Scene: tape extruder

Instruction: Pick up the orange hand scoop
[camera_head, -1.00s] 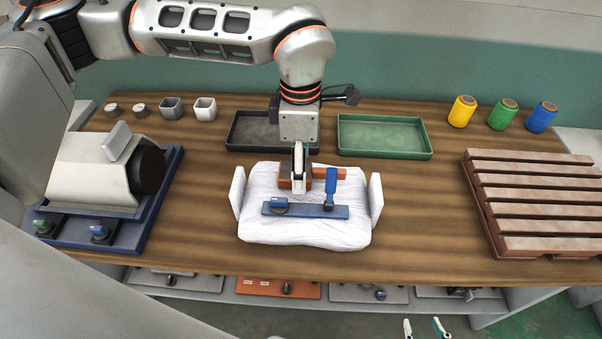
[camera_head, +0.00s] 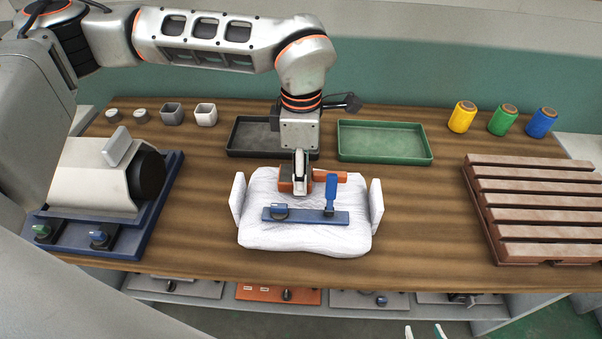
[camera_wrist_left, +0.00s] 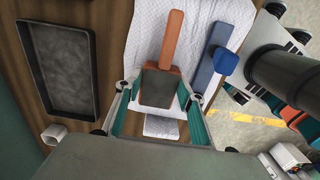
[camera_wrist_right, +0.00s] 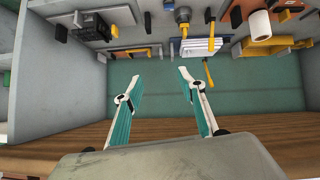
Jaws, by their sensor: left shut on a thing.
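The orange hand scoop (camera_head: 328,176) lies on the white padded mat (camera_head: 300,239), its handle pointing right in the head view. My left gripper (camera_head: 301,188) is down over the scoop's body and partly hides it. In the left wrist view, the scoop (camera_wrist_left: 171,42) has an orange handle and a dark pan. The left gripper's fingers (camera_wrist_left: 158,97) stand on both sides of the pan, shut on it. My right gripper (camera_head: 425,332) barely shows at the bottom edge of the head view. In the right wrist view, its fingers (camera_wrist_right: 157,82) are apart and empty.
A blue bar tool (camera_head: 305,216) with an upright handle lies beside the scoop on the mat. White blocks (camera_head: 376,206) flank the mat. Dark (camera_head: 262,152) and green (camera_head: 385,155) trays stand behind. A slatted pallet (camera_head: 530,205) is right; a machine (camera_head: 95,175) is left.

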